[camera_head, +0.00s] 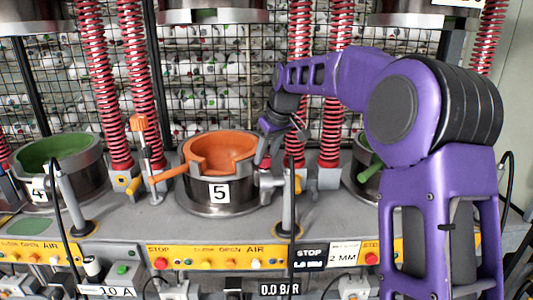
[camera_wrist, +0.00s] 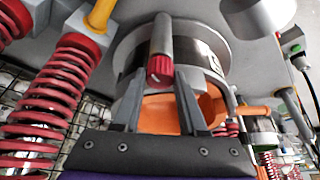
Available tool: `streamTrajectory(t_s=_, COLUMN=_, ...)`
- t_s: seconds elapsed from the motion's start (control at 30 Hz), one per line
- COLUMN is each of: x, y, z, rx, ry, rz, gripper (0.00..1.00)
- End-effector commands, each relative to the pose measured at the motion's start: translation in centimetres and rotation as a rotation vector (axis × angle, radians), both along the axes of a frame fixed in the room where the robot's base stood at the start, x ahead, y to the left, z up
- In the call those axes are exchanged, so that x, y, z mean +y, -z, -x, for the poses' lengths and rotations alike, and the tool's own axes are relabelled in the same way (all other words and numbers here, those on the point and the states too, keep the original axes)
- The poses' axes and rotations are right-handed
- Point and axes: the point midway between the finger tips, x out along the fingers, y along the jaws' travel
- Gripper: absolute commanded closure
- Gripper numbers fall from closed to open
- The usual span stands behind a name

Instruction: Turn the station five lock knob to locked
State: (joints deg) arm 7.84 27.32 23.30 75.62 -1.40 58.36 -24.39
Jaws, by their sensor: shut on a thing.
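The station five pot (camera_head: 205,193) is a metal cylinder with an orange bowl (camera_head: 232,150) and a "5" label, left of centre in the head view. In the wrist view a red ribbed knob (camera_wrist: 160,70) on the end of a grey shaft (camera_wrist: 161,36) lies between the fingertips of my gripper (camera_wrist: 158,78). My gripper is shut on this knob. Which way the knob is set cannot be read.
An orange handle (camera_head: 168,174) sticks out left of the pot. Red coil springs (camera_head: 298,80) stand behind it. Neighbouring green bowls (camera_head: 58,150) flank it. A black cable (camera_head: 292,225) and the yellow control panel (camera_head: 205,257) are in front.

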Motion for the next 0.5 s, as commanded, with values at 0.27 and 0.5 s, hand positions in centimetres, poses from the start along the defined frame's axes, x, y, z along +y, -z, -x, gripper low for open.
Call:
streamTrajectory(t_s=0.27, x=0.25, y=-0.16, z=0.09, rx=-0.002, ry=0.203, rz=0.001, gripper=1.0)
streamTrajectory(t_s=0.5, x=0.29, y=-0.11, z=0.09, rx=-0.001, ry=0.327, rz=0.0, gripper=1.0)
